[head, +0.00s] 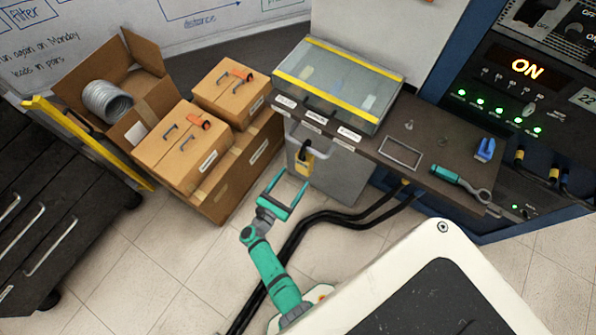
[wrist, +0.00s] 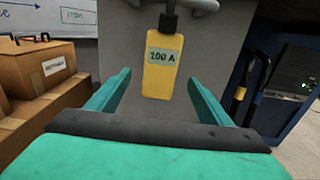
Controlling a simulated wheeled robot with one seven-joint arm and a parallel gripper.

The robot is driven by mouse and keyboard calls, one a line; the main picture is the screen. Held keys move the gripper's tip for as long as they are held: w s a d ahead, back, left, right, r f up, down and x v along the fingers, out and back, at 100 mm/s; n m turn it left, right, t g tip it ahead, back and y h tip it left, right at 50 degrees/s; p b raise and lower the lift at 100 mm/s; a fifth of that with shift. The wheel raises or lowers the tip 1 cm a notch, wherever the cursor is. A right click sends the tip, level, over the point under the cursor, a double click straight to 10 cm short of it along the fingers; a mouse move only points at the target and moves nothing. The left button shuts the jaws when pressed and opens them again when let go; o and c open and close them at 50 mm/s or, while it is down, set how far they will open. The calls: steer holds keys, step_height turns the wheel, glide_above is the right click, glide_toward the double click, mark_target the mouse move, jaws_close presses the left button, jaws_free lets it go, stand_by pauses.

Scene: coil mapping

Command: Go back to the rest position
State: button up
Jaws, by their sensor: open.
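My gripper (head: 287,190) is green and open, with nothing between its fingers. In the head view it is above the tiled floor, in front of the grey cabinet below the dark bench. In the wrist view my two fingers (wrist: 160,95) point toward a yellow tag (wrist: 163,66) marked "200 A", which hangs on the grey front. The yellow tag also shows in the head view (head: 303,163), apart from the fingertips.
Brown boxes (head: 182,147) stand at the left, with an open carton holding a silver coil (head: 107,102). A dark bench (head: 425,130) carries a clear-lidded case (head: 338,82) and a green-handled tool (head: 460,183). Black cables (head: 340,217) cross the floor beside my arm. A control panel (head: 528,68) reads ON.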

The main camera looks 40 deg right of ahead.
steer(key=shift+v, duration=1.1)
steer(key=s+a+r+m+t+y, duration=0.4)
steer(key=s+a+r+m+y, duration=0.4)
steer(key=s+a+r+m, duration=0.3)
steer(key=s+a+r+m+t+y, duration=0.4)
steer(key=s+a+r+m+y, duration=0.4)
steer(key=r, duration=1)
steer(key=shift+s+a+r+m+y, duration=0.25)
steer(key=shift+s+a+m, duration=1.4)
steer(key=shift+s, duration=1.1)
steer(key=shift+d+f, duration=0.1)
steer(key=shift+d, duration=0.1)
